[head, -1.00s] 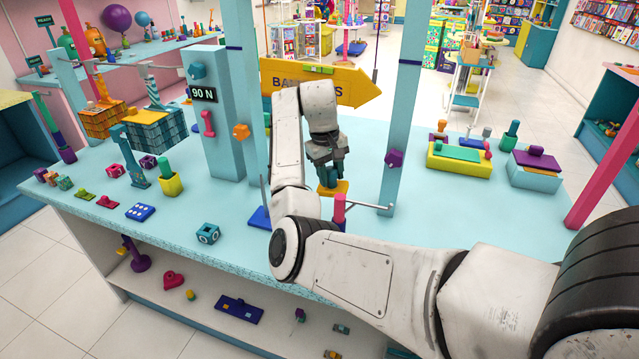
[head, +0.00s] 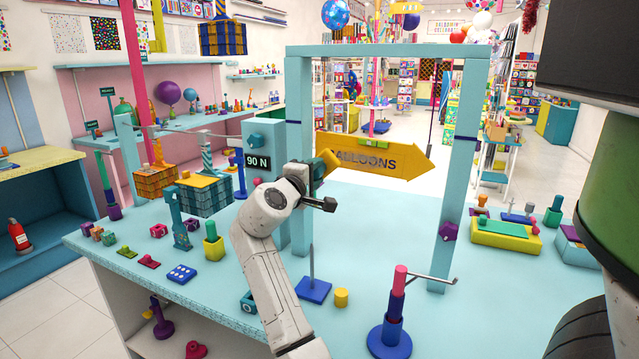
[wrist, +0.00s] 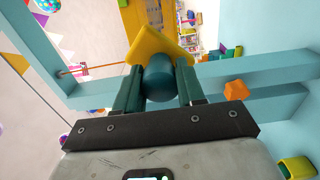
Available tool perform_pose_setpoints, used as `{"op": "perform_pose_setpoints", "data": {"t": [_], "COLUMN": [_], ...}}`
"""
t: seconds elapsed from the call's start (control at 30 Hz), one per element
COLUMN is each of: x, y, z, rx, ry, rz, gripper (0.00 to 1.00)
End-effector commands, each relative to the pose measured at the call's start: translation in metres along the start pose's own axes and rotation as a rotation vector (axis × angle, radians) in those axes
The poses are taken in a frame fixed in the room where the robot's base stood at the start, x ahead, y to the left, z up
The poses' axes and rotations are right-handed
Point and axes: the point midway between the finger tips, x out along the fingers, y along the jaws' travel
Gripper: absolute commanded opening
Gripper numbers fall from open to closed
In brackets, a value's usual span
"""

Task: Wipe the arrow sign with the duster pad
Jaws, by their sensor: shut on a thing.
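The yellow arrow sign (head: 385,160), lettered with BALLOONS, hangs in the teal frame and points right. My gripper (head: 312,186) is raised at the sign's left end and shut on the duster pad's teal handle; the handle also shows between the fingers in the wrist view (wrist: 157,84). The duster pad (head: 328,161) is yellow and tilted, overlapping the sign's left end and hiding its first letter. In the wrist view the pad (wrist: 160,45) sits beyond the fingertips. I cannot tell whether the pad touches the sign.
Teal posts (head: 455,190) flank the sign under a crossbar (head: 390,51). A blue stand with pink top (head: 393,320), a blue spiked base (head: 314,289) and a yellow cylinder (head: 341,298) stand in front. A 90 N box (head: 262,140) is left.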

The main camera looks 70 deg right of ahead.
Motion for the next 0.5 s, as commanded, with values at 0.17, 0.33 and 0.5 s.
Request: {"op": "perform_pose_setpoints", "data": {"t": [0.17, 0.33, 0.5], "x": [0.012, 0.029, 0.045], "y": [0.000, 0.000, 0.000], "z": [0.001, 0.001, 0.000], "rx": [0.001, 0.001, 0.001], "ry": [-0.002, -0.002, -0.001], "rz": [0.002, 0.002, 0.001], "gripper": [0.14, 0.14, 0.14]}}
